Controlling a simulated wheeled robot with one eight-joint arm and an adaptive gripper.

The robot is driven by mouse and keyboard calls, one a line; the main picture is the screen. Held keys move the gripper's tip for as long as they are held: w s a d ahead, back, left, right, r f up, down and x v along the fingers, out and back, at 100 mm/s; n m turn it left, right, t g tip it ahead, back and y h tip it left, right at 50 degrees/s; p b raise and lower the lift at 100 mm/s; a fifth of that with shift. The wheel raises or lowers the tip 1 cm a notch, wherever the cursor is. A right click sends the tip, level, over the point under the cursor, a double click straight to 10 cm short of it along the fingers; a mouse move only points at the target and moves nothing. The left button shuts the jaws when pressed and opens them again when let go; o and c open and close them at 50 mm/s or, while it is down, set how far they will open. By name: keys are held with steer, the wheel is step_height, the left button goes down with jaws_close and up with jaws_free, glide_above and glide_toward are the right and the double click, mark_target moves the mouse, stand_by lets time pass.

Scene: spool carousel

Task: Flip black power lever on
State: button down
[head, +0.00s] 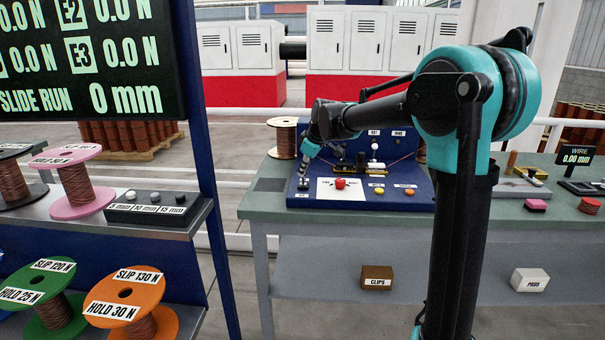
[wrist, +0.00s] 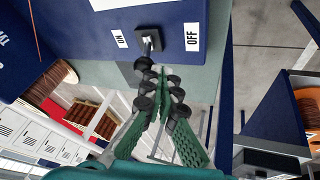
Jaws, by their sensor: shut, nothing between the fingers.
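In the head view my gripper (head: 303,172) is at the left end of the blue console (head: 330,205), largely hiding the lever.
The console stands on a grey-green workbench (head: 265,208) and carries a red button (head: 340,183), a yellow button (head: 380,191) and an orange button (head: 409,192). A wire spool (head: 285,137) stands behind my gripper. A rack with spools (head: 75,185) is at left, with open floor between.

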steer(key=shift+w+r+g, duration=0.2)
steer(key=shift+w+g, duration=0.4)
steer(key=shift+w+r+g, duration=0.2)
steer(key=shift+w+g, duration=0.4)
steer(key=shift+w+r+m+g, duration=0.15)
steer(key=shift+w+m+g, duration=0.25)
steer(key=shift+w+g, duration=0.55)
steer(key=shift+w, duration=0.9)
steer(key=s+r, duration=0.1)
steer(key=s+a+r, duration=0.1)
steer(key=s, duration=0.1)
steer(key=shift+r, duration=0.25)
steer(key=w+v, duration=0.2)
steer(key=v, duration=0.7)
steer(key=shift+d+r, duration=0.25)
steer(key=shift+r, duration=0.05)
